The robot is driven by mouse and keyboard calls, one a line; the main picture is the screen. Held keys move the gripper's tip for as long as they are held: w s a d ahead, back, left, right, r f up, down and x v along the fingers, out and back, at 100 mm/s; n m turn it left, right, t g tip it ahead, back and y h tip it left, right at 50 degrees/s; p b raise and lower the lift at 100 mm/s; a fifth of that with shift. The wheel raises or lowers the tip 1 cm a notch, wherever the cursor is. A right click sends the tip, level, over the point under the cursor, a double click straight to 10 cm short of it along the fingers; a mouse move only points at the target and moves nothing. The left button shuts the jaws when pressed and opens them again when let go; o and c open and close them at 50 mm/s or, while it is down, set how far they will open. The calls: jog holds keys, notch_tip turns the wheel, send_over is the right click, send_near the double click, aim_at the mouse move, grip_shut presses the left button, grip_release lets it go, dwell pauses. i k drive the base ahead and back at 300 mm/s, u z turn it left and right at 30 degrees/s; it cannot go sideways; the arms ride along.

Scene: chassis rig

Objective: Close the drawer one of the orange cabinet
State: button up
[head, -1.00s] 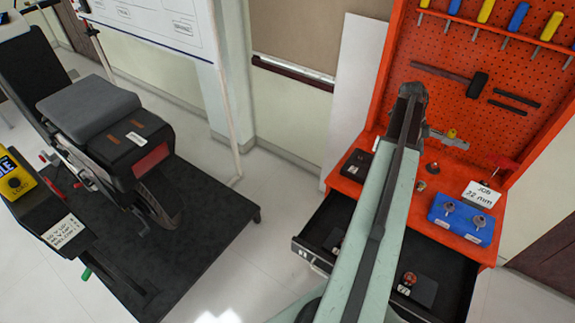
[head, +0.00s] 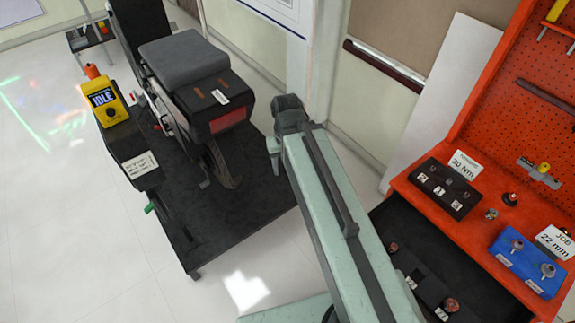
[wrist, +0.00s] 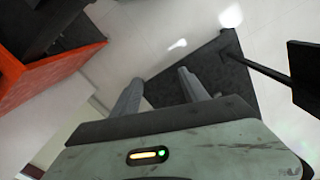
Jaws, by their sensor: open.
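The orange cabinet (head: 407,185) stands at the right of the head view, with a red-orange pegboard rising behind its top. Its black drawer (head: 440,248) is pulled out below the worktop; my arm hides its near left part. A dark block with small parts (head: 432,292) lies in the drawer. In the wrist view the cabinet (wrist: 55,72) shows at the upper left. My gripper (wrist: 158,90) is open and empty there, its two fingers apart over the floor and a dark mat, clear of the cabinet. The gripper's fingers are not clear in the head view.
A dark machine with a grey seat (head: 185,55) stands on a black platform (head: 240,215) to the left. A yellow IDLE box (head: 103,103) sits beside it. A blue tray (head: 525,262) and a black block (head: 447,188) rest on the worktop. White floor (head: 60,220) is open at the left.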

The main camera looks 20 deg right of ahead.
aim_at(435, 268)
jog(key=z, duration=0.3)
jog(key=k, duration=1.15)
jog(key=z, duration=0.65)
jog(key=i, duration=0.5)
jog(key=z, duration=0.25)
jog(key=k, duration=0.2)
jog(key=u, duration=2.4)
